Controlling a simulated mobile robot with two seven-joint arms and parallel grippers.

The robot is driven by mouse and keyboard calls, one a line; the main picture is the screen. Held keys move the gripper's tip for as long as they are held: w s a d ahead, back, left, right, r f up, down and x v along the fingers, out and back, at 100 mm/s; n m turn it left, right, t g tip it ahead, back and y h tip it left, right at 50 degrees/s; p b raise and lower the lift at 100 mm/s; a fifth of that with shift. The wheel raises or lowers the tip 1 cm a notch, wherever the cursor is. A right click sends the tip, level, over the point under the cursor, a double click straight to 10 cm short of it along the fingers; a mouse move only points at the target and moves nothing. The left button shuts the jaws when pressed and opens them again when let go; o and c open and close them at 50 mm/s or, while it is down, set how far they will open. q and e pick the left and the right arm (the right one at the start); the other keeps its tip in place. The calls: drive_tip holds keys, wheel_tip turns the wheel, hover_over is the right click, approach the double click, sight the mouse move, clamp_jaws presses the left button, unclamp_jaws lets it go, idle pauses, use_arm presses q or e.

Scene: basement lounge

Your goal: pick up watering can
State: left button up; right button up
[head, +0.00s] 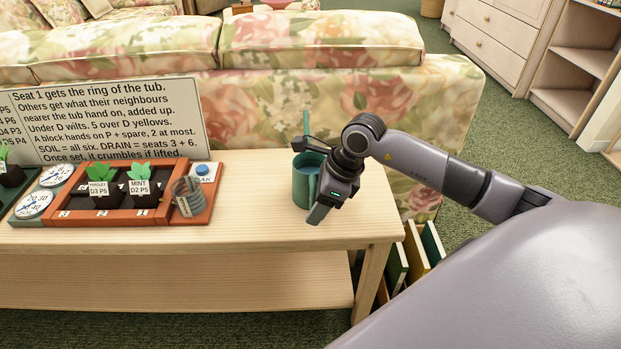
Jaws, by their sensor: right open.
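A dark green watering can (301,192) stands upright on the light wooden table, near its right end. Blue shows inside its open top, and a thin green part rises behind it. My right gripper (313,178) is open at the can's right side, one finger low in front and the other near the rim. The gripper hides the can's right side, so I cannot tell whether the fingers touch it. My left gripper is not in view.
An orange tray (120,217) with labelled seedlings and dials sits left on the table (260,240). A lettered sign (100,120) stands behind it. A floral sofa (320,95) backs the table. Books (415,255) stand on the floor at right. Bare tabletop lies between tray and can.

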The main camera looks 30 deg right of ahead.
clamp_jaws()
drive_tip(key=shift+r, duration=0.1)
drive_tip(key=shift+r, duration=0.15)
drive_tip(key=shift+r, duration=0.2)
use_arm(q)
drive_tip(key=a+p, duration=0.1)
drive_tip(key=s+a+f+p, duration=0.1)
drive_tip(key=p, duration=0.1)
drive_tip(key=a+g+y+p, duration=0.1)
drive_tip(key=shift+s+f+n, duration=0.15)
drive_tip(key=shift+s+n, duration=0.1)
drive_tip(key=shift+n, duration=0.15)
use_arm(e)
wheel_tip(320, 180, up, 19)
drive_tip(key=shift+r, duration=0.2)
